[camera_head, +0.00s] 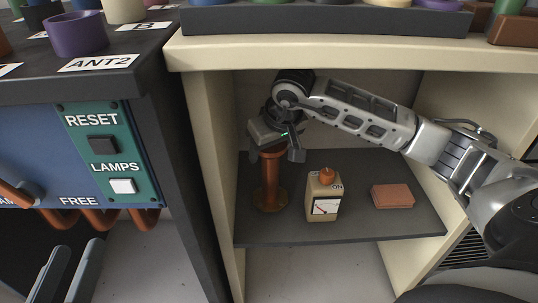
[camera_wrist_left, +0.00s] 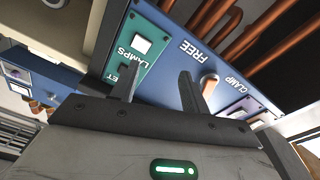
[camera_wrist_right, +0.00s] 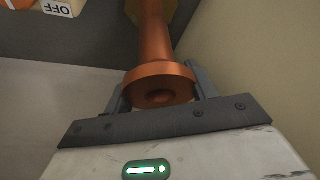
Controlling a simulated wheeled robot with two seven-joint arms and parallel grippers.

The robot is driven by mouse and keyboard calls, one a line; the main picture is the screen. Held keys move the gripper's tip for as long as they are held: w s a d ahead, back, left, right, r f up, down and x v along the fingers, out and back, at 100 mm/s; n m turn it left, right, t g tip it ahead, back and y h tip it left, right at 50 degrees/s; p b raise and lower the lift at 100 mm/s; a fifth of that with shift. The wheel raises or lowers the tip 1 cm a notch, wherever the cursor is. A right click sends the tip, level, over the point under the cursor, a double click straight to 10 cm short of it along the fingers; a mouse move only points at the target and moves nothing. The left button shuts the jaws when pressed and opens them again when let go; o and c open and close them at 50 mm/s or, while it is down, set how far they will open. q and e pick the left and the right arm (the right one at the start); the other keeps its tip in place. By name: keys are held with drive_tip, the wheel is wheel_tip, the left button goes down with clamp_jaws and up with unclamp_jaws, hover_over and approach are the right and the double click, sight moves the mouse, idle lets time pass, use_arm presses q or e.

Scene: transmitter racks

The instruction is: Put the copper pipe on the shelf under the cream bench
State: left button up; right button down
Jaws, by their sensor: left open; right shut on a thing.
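The copper pipe (camera_head: 270,184), a flanged spool, is upright inside the cream bench (camera_head: 205,150), at the left of its grey shelf (camera_head: 350,236). Its lower flange appears to touch the shelf. My right gripper (camera_head: 276,148) is shut on its upper end, and the fingers hide part of the top. In the right wrist view the pipe's end flange (camera_wrist_right: 160,84) sits between both fingers (camera_wrist_right: 158,92). My left gripper (camera_head: 68,270) is open and empty at the lower left; the left wrist view shows its fingers apart (camera_wrist_left: 157,88).
A cream meter box (camera_head: 324,200) with an orange knob stands mid-shelf, right of the pipe. A reddish block (camera_head: 392,196) lies farther right. The bench's left side wall is close to the pipe. A blue panel rack (camera_head: 40,150) with protruding copper pipework stands left of the bench.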

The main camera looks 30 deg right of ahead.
drive_tip(key=shift+w+f, duration=0.1)
drive_tip(key=shift+f, duration=0.35)
use_arm(q)
drive_tip(key=shift+w+a+r+m+t, duration=0.1)
drive_tip(key=shift+w+r+m+t, duration=0.15)
drive_tip(key=shift+r+t, duration=0.2)
use_arm(e)
drive_tip(key=shift+f, duration=0.1)
use_arm(q)
drive_tip(key=shift+r, duration=0.15)
use_arm(e)
drive_tip(key=shift+c, duration=2.4)
unclamp_jaws()
